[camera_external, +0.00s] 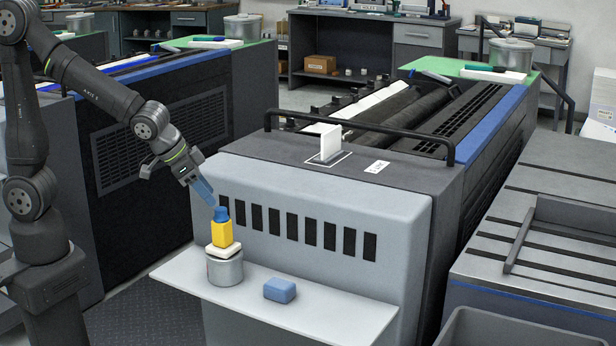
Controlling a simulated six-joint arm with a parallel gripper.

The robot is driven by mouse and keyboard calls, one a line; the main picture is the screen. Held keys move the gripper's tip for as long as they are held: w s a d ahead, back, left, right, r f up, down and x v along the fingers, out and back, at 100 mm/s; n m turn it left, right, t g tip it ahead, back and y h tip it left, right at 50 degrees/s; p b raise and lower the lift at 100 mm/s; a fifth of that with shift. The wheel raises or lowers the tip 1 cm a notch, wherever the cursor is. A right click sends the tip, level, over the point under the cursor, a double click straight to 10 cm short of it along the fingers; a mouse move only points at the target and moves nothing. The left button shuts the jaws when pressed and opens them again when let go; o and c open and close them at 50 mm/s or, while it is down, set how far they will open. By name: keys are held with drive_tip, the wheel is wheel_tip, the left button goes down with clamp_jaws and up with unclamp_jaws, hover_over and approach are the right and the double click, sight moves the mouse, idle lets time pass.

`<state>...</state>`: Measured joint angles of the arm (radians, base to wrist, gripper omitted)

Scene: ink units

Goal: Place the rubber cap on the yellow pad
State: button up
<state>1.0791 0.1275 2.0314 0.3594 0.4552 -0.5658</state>
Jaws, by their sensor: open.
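A small blue piece (221,214), which looks like the rubber cap, sits upright on top of a yellow block (221,234), the only yellow thing near my gripper. The yellow block stands on a white slab (222,250) on top of a metal can (225,269). My gripper (209,201) has blue fingers and is open. It points down and to the right, with its fingertips just above and left of the blue piece. I cannot tell whether they touch it. The gap between the fingers is not clear from this angle.
The can stands on a white shelf (325,309) in front of a grey machine (310,200). A blue block (280,290) lies on the shelf to the right of the can. A black rail (360,127) and a white upright plate (331,142) stand on the machine top.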

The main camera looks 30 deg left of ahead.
sight(221, 209)
drive_tip(key=v, duration=0.7)
drive_tip(key=shift+r, duration=0.2)
drive_tip(key=shift+s, duration=0.1)
drive_tip(key=x, duration=1.2)
drive_tip(key=shift+f, duration=0.1)
